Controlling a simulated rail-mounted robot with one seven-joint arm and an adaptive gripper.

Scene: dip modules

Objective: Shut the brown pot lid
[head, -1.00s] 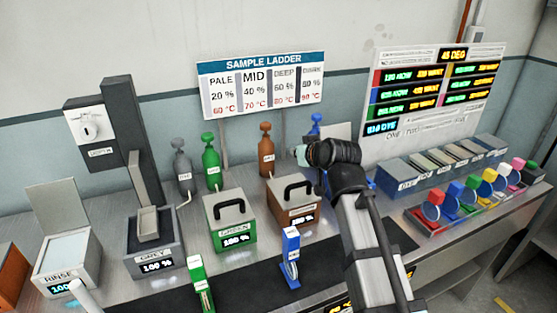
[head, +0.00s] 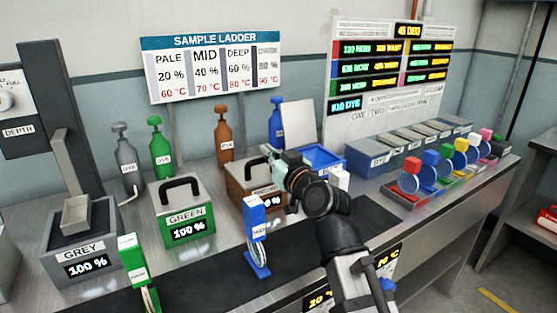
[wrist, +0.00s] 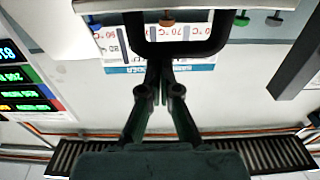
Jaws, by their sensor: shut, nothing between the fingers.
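The brown pot (head: 236,190) stands on the bench to the right of the green pot in the head view. Its grey lid (head: 241,168) lies across the top, and its right part is hidden behind my gripper (head: 276,166). A black loop handle, seemingly the brown lid's, crosses the top of the wrist view (wrist: 218,38). My gripper is shut and empty, and its fingers (wrist: 160,72) point at the handle's bar. I cannot tell whether they touch it, or whether the lid is fully seated.
The green pot (head: 170,213) with its handled lid stands left. A blue pot (head: 312,160) behind my gripper has its lid (head: 298,125) upright. A blue stand (head: 256,218) is in front of the brown pot. Coloured bottles (head: 223,138) line the back.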

